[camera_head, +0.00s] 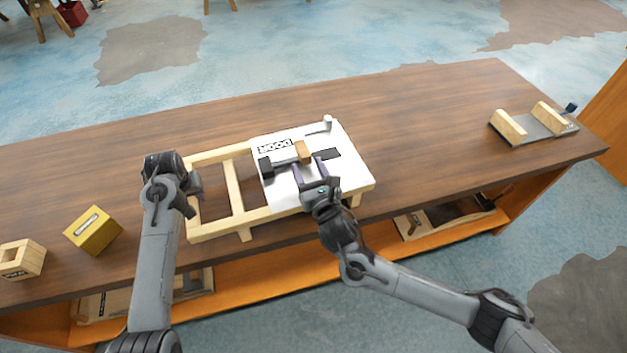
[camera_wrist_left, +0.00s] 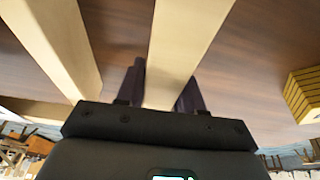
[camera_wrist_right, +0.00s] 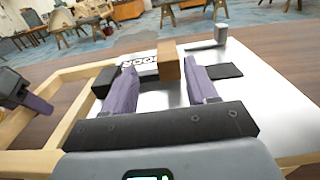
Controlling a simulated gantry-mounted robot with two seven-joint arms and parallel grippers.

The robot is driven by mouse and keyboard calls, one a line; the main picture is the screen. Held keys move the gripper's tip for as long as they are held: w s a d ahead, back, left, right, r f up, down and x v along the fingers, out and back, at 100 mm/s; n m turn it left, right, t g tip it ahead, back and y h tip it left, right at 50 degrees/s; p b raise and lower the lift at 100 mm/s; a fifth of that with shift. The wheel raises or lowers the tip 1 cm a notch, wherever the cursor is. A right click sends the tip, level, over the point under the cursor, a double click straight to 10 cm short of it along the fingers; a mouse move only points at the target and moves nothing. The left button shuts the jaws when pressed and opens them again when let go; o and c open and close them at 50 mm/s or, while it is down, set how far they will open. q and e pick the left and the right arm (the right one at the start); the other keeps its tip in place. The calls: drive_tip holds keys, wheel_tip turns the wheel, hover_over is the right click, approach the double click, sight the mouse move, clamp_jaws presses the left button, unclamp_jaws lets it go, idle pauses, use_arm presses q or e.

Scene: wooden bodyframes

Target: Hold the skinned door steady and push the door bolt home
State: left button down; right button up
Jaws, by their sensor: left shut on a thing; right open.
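The skinned door (camera_head: 298,200) lies flat on the bench: a pale wooden frame with a white panel marked DOOR over its right part. The door bolt (camera_head: 284,161) lies on the panel as a grey bar with a wooden block knob (camera_head: 303,151), between a black guide (camera_head: 266,167) and a black plate (camera_head: 328,154). My left gripper (camera_head: 190,196) is shut on the frame's left end rail (camera_wrist_left: 175,55). My right gripper (camera_head: 308,169) is open just above the panel; in the right wrist view its purple fingers stand either side of the knob (camera_wrist_right: 168,62), with no clear contact.
A small grey upright peg (camera_head: 327,122) stands at the panel's far edge. A yellow box (camera_head: 93,231) and a wooden block (camera_head: 21,259) sit left of the door. A grey plate fixture with wooden blocks (camera_head: 535,124) is at the far right. The bench (camera_head: 430,115) between is clear.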

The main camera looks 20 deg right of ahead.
drive_tip(key=shift+s, duration=2.15)
use_arm(q)
drive_tip(key=c, duration=0.6)
unclamp_jaws()
drive_tip(key=shift+d, duration=0.1)
drive_tip(key=shift+c, duration=0.2)
use_arm(e)
drive_tip(key=shift+d, duration=0.15)
